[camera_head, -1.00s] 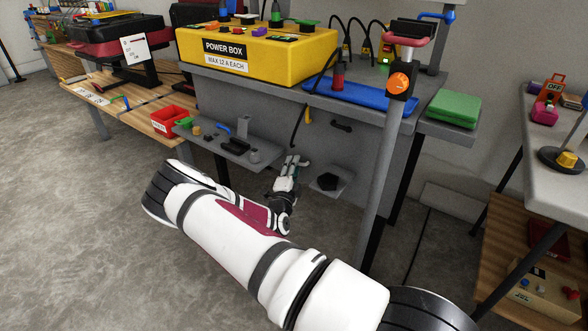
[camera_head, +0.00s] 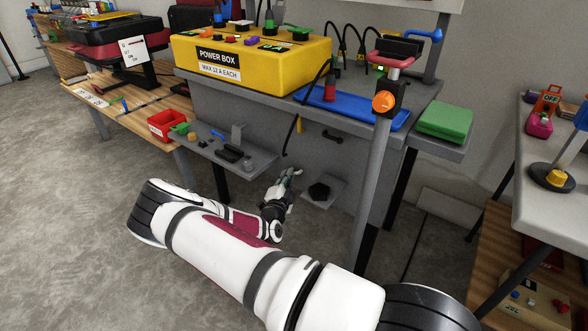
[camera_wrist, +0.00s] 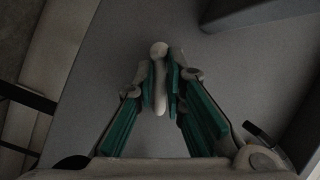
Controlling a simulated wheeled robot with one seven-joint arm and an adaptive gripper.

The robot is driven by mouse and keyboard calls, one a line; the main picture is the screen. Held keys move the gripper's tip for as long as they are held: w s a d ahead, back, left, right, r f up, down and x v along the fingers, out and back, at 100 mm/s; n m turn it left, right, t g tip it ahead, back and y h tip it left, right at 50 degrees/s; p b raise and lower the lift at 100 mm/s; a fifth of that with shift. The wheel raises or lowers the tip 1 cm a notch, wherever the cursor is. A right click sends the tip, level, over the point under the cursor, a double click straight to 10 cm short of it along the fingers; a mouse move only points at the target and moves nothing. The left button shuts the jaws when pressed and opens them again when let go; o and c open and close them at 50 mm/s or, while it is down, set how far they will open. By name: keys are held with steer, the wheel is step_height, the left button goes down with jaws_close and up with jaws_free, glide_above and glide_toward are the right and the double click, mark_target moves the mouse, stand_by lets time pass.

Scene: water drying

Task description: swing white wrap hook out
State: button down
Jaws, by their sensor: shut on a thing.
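The white wrap hook (camera_wrist: 160,72) is a pale, slim piece with a rounded end. In the wrist view it lies between the teal-padded fingers of my gripper (camera_wrist: 161,85), which is shut on it. The hook stands before a plain grey panel (camera_wrist: 235,75). In the head view my gripper (camera_head: 290,174) is low beside the grey bench front, between the grey shelf and a small bracket. The hook cannot be made out there, and its mount is not clear in either view.
A grey shelf (camera_head: 262,161) with small parts is left of my gripper. A small bracket with a black piece (camera_head: 320,191) is close on its right. A black cable (camera_head: 291,135) hangs above. A grey post (camera_head: 370,180) stands further right. Open floor lies left.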

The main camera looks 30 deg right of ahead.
steer(key=n+g+p, duration=0.1)
steer(key=n, duration=0.1)
steer(key=s+f+n+g+y+p, duration=0.1)
steer(key=n+p, duration=0.1)
steer(key=n, duration=0.1)
steer(key=s+n+g+p, duration=0.1)
steer(key=n, duration=0.2)
steer(key=shift+s+d+f+g, duration=0.15)
steer(key=shift+d+f+g, duration=0.15)
steer(key=shift+d+f, duration=0.05)
steer(key=shift+s+d+n+g, duration=0.15)
steer(key=shift+s+n+g, duration=0.25)
steer(key=shift+n+g, duration=0.4)
steer(key=shift+s, duration=0.1)
steer(key=c, duration=1.7)
jaws_free()
steer(key=shift+o, duration=0.2)
steer(key=v, duration=1.2)
